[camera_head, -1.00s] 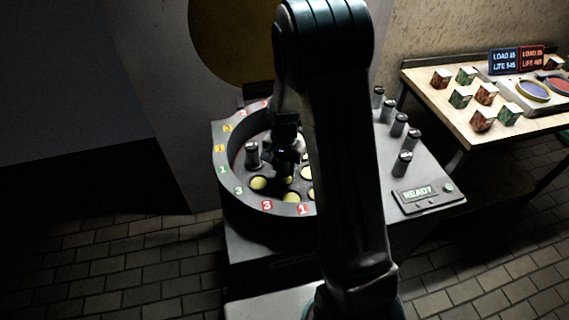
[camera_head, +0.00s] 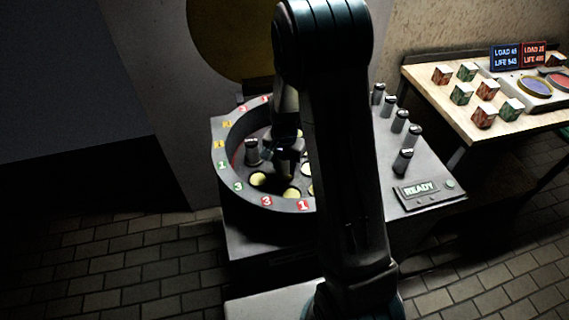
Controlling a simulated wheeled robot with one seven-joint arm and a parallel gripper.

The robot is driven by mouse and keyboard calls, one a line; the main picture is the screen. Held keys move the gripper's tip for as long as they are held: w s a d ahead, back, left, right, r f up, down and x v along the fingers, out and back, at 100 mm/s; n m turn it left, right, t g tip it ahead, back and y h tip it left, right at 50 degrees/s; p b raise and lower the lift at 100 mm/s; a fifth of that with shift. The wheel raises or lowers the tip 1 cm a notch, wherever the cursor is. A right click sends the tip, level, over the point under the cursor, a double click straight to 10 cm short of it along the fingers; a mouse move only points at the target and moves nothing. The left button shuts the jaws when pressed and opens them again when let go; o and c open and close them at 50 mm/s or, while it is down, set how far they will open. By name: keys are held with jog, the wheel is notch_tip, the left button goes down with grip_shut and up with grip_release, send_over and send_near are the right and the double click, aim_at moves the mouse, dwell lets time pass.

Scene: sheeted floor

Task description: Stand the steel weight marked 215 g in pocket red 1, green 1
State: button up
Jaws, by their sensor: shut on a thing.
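My gripper (camera_head: 287,151) is inside the round grey drum (camera_head: 223,178), pointing down and shut on a dark steel weight (camera_head: 286,171). The weight is upright, low over the pocketed floor of the drum; I cannot tell whether its foot is in a pocket. Its mark is too small to read. Yellow pockets (camera_head: 258,180) show near the front. Red, green and yellow numbers run round the rim, including a green 1 (camera_head: 222,164) and a red 1 (camera_head: 303,205). My arm hides the drum's right part.
Another weight (camera_head: 252,152) stands in the drum, left of my gripper. Several weights (camera_head: 399,121) stand in a row on the grey bench top at the right, near a panel reading READY (camera_head: 419,189). A wooden table (camera_head: 455,118) with patterned cubes is further right.

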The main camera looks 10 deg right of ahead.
jog(key=shift+f+b, duration=0.4)
jog(key=shift+f, duration=0.15)
jog(key=o, duration=1.2)
jog(key=shift+r, duration=0.1)
